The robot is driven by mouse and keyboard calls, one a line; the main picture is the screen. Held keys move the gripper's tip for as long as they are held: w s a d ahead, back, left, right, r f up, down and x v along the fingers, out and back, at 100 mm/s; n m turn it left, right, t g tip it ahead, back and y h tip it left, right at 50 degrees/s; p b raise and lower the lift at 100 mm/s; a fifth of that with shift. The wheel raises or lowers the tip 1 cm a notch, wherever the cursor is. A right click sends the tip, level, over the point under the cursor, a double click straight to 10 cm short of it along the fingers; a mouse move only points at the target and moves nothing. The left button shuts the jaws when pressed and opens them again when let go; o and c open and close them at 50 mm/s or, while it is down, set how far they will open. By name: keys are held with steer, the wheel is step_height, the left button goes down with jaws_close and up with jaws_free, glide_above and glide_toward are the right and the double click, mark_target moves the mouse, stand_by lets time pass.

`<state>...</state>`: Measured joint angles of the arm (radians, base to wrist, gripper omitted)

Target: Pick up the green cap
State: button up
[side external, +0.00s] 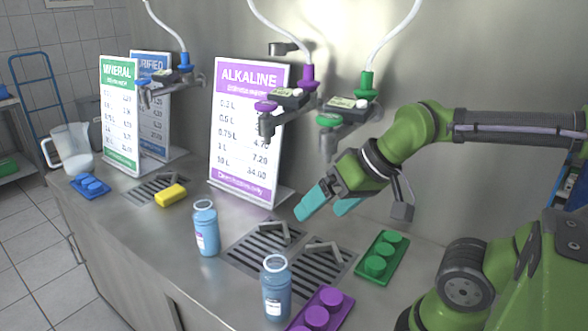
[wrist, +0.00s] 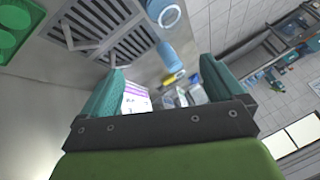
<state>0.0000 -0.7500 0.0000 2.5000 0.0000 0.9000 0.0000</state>
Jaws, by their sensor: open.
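A green tray (side external: 366,274) with three round green caps (side external: 375,265) lies on the counter, right of the drain grates. In the wrist view the green tray (wrist: 36,38) shows at the top left with green caps (wrist: 14,17) on it. My gripper (side external: 329,208), with teal fingers, is open and empty. It hangs above the counter, up and to the left of the green tray in the side view. In the wrist view my gripper (wrist: 160,82) has its fingers wide apart, with no cap between them.
Two blue bottles (side external: 206,232) (side external: 276,292) stand near the grates (side external: 268,248). A purple tray (side external: 333,317) with purple caps is at the front. The ALKALINE sign (side external: 247,130) and dispensers (side external: 345,108) stand behind. A yellow block (side external: 171,195) and a blue tray (side external: 90,187) lie left.

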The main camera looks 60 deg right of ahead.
steer(key=c, duration=0.7)
steer(key=shift+o, duration=0.2)
steer(key=m+g, duration=0.7)
steer(key=g, duration=0.2)
glide_toward(376, 262)
steer(key=shift+s+f, duration=0.15)
steer(key=shift+f, duration=0.25)
steer(key=shift+s+d+f+y, duration=0.1)
steer(key=shift+f+y, duration=0.15)
steer(key=shift+y, duration=0.05)
steer(key=shift+f, duration=0.4)
steer(key=x, duration=0.6)
steer(key=shift+f, duration=0.25)
